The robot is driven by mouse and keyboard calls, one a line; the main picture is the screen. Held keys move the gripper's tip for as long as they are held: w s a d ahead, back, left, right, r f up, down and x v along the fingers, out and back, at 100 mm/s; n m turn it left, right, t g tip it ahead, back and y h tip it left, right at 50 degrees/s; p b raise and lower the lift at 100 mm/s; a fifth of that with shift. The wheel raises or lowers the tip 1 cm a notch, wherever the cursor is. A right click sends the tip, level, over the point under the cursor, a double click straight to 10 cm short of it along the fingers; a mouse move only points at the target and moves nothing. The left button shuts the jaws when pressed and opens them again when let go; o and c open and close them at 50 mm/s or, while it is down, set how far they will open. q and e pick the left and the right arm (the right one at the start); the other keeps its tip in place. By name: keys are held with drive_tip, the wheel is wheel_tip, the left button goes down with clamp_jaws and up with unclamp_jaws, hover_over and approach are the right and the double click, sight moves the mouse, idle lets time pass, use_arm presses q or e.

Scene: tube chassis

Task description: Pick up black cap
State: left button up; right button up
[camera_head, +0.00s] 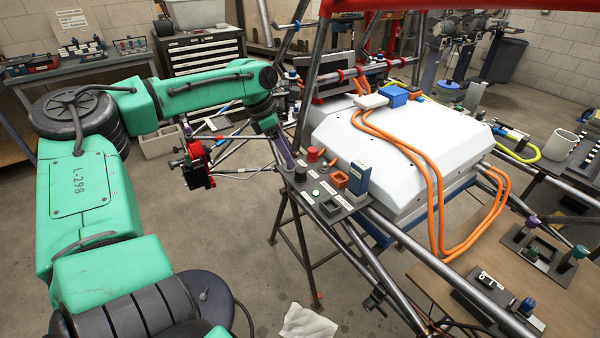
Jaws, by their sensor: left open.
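A small dark tray (352,207) is mounted at the chassis corner and carries several small parts. A small black piece (300,174) that looks like the black cap stands at its left end, next to a red cap (313,155). It is small and partly crowded by its neighbours. My left gripper (287,163) is open and points down just above and left of the black piece. Its fingers are thin and dark at this size, and I cannot tell whether they touch the piece. My right gripper is not in view.
A white battery housing (400,150) with orange cables (428,180) lies behind. Chassis tubes run around the tray. A white cloth (308,322) lies on the floor.

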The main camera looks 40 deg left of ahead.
sight(300, 169)
use_arm(q)
drive_tip(key=x, duration=0.3)
drive_tip(key=d+p+x, duration=0.1)
drive_tip(key=x, duration=0.2)
drive_tip(key=shift+d+f, duration=0.15)
drive_tip(key=shift+w+f, duration=0.2)
drive_tip(key=shift+f, duration=0.05)
clamp_jaws()
drive_tip(key=shift+r, duration=0.15)
